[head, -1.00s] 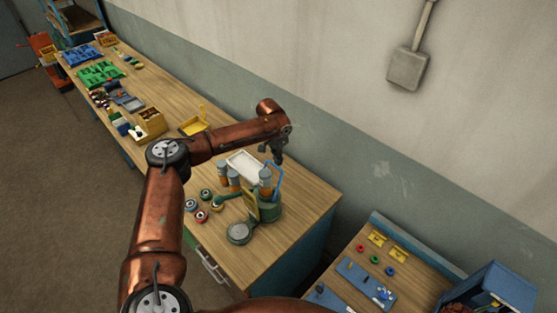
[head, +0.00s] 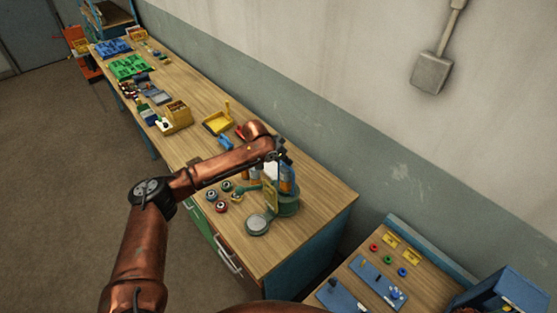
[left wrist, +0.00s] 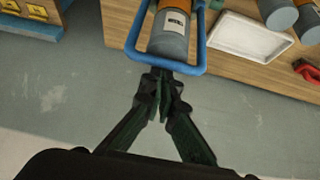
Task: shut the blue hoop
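The blue hoop (left wrist: 201,45) shows in the left wrist view as a rounded frame around a grey and orange cylinder (left wrist: 172,36) with a white label. In the head view this cylinder (head: 286,181) stands at the green round device (head: 288,204) on the bench; the hoop is small and partly hidden there. My left gripper (left wrist: 161,80) has its fingertips together at the hoop's near bar. I cannot tell whether they touch it or pinch it. In the head view my left gripper (head: 284,156) is above the device. My right gripper is not in view.
A white tray (left wrist: 258,37) and more grey and orange cylinders (left wrist: 280,13) are close by. Several small round pieces (head: 222,206) lie left of the device. A yellow tray (head: 217,123) is farther back. The wall stands behind the bench; its front right corner is clear.

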